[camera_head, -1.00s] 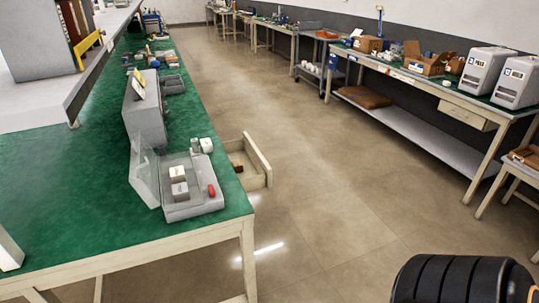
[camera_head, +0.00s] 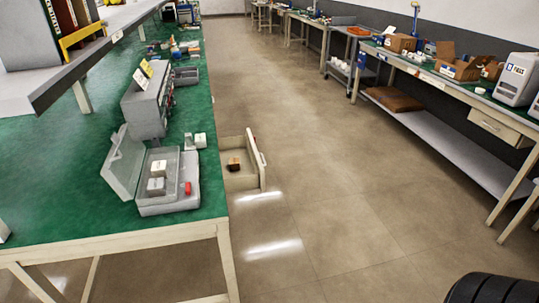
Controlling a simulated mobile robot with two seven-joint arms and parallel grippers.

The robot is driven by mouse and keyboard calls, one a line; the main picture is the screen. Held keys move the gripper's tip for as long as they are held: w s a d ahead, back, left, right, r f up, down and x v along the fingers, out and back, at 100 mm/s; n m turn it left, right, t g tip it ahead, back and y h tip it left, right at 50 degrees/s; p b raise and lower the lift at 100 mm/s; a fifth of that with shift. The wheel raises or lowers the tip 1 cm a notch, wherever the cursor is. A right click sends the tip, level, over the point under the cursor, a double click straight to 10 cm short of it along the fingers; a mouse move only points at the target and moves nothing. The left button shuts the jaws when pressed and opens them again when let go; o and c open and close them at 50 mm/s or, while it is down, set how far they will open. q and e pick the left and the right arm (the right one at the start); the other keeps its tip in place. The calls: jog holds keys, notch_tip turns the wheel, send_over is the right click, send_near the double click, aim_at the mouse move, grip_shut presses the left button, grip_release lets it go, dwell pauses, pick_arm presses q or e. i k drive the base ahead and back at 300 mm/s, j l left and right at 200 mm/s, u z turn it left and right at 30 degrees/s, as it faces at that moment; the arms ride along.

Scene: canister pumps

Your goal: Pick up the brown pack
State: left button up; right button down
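A small brown pack (camera_head: 234,164) lies inside the open drawer that sticks out from the right side of the green-topped table. The drawer (camera_head: 262,174) has pale walls, and the pack sits towards its left, near the table edge. A larger, flat brown bundle (camera_head: 393,99) lies on the lower shelf of the right-hand bench. Neither of my grippers is in view. A black ribbed part, likely of my own arm, shows at the bottom right corner, well away from both brown things.
The green table (camera_head: 60,190) holds an open clear-lidded case (camera_head: 170,205) with white blocks and a red item, and a grey cabinet (camera_head: 147,102). The right bench has cardboard boxes (camera_head: 460,70) and white canisters (camera_head: 515,80). The floor between (camera_head: 330,200) is clear.

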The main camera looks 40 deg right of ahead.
aim_at(235, 164)
jog(key=k+l, duration=0.15)
jog(key=l, duration=0.35)
jog(key=k+l+z, duration=0.1)
jog(key=l, duration=0.4)
jog(key=k+l, duration=0.1)
jog(key=l, duration=0.45)
jog(key=k+l, duration=0.1)
jog(key=l, duration=0.4)
jog(key=k+l+z, duration=0.1)
jog(key=l, duration=0.4)
jog(key=i+j, duration=0.25)
jog(key=i, duration=0.25)
jog(key=i+j, duration=0.25)
jog(key=i, duration=0.25)
